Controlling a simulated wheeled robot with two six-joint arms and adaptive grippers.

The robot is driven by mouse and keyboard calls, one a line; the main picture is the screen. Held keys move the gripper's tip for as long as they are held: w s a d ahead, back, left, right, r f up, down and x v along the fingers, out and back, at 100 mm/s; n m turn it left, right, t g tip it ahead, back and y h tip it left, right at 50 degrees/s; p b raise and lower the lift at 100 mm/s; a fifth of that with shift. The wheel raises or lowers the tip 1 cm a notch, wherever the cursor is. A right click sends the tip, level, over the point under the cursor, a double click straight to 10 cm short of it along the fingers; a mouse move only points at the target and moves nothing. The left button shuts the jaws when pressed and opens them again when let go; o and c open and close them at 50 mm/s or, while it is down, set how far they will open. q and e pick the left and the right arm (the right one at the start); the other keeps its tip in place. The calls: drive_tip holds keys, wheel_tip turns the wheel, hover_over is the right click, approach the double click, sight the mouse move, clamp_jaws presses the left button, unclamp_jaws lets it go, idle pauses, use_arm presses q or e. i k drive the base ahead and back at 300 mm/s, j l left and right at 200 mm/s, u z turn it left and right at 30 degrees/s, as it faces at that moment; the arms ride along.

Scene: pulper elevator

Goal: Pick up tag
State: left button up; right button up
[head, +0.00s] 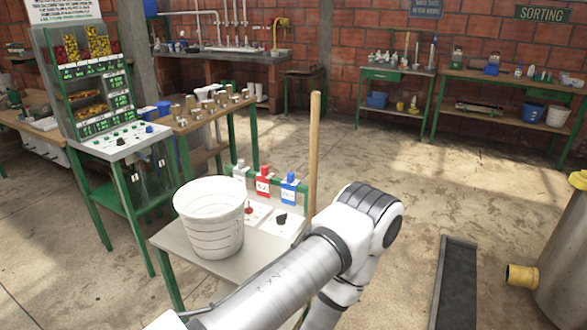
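No single item is clearly marked out as the tag. Three small tag-like pieces hang or stand in a row at the back of the small green-framed table (236,266): a grey-white one (240,171), a red one with a white label (263,186) and a blue one with a white label (289,189). White cards lie in front of them, one with a red mark (250,209) and one with a black piece (282,219). One of my arms crosses the lower middle and bends down at its elbow. Neither gripper shows.
A white bucket (209,218) stands on the left of the small table. A wooden pole (314,150) stands upright at its right. A panel stand (120,146) is at the left. A dark floor strip (455,285) and a metal drum (560,250) are at the right. Middle-right floor is clear.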

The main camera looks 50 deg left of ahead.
sight(240, 171)
drive_tip(key=u, duration=1.85)
drive_tip(key=i+j+z, duration=0.15)
drive_tip(key=z, duration=0.3)
drive_tip(key=i+j+z, duration=0.1)
drive_tip(key=j+z, duration=0.5)
drive_tip(key=z, duration=0.25)
drive_tip(key=i+j, duration=0.05)
